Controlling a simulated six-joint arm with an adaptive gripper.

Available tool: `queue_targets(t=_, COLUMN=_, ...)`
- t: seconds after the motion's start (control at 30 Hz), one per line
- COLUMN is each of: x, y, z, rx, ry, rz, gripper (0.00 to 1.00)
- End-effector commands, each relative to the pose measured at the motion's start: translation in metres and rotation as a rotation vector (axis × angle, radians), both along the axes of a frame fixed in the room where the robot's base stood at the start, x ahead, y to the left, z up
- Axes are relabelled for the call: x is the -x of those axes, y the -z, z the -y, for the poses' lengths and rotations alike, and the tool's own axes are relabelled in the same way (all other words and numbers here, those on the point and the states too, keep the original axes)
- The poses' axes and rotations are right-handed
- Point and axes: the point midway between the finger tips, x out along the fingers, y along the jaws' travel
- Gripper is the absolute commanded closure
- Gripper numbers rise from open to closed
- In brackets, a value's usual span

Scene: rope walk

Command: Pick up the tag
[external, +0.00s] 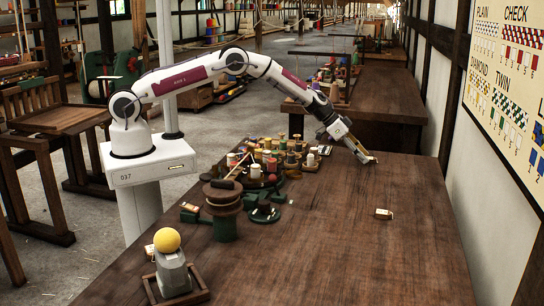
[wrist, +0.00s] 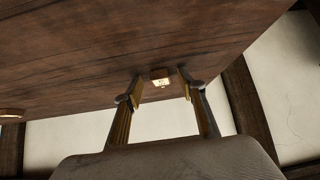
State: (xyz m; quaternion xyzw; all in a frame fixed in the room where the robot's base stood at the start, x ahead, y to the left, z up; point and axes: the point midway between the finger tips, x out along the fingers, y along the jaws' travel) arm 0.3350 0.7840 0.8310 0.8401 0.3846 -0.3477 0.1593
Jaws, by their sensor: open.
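A small wooden tag with a pale lettered face (wrist: 160,77) lies on the table between the two fingertips in the wrist view. My gripper (wrist: 157,84) is open, with one finger on each side of it, and I see a gap at each finger. In the external view my gripper (external: 364,153) reaches down to the far right part of the table, with a small pale and orange piece at its tips, partly hidden. A second tag-like block (external: 383,213) lies alone on the table nearer the camera. The wrist view also shows a brown piece (wrist: 10,114) at the left edge.
Several spools (external: 270,165) crowd the table left of my gripper. A green-based stand (external: 224,208) and a grey post with a yellow ball (external: 170,262) stand nearer the camera. The wooden table (external: 320,255) is mostly clear at front right. A wall with a chart (external: 512,70) is at right.

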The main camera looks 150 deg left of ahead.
Motion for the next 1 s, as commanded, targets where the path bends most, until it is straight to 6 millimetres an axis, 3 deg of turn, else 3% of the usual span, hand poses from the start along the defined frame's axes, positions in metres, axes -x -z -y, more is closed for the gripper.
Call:
queue_targets(t=0.5, x=-0.0001, y=0.0005, z=-0.0002, rx=0.0, ry=0.0, rz=0.0, gripper=0.6)
queue_targets(t=0.63, x=-0.0001, y=0.0005, z=-0.0002, rx=0.0, ry=0.0, rz=0.0, gripper=0.89)
queue_targets(t=1.0, x=-0.0001, y=-0.0002, z=-0.0002, rx=0.0, ry=0.001, rz=-0.001, gripper=0.89)
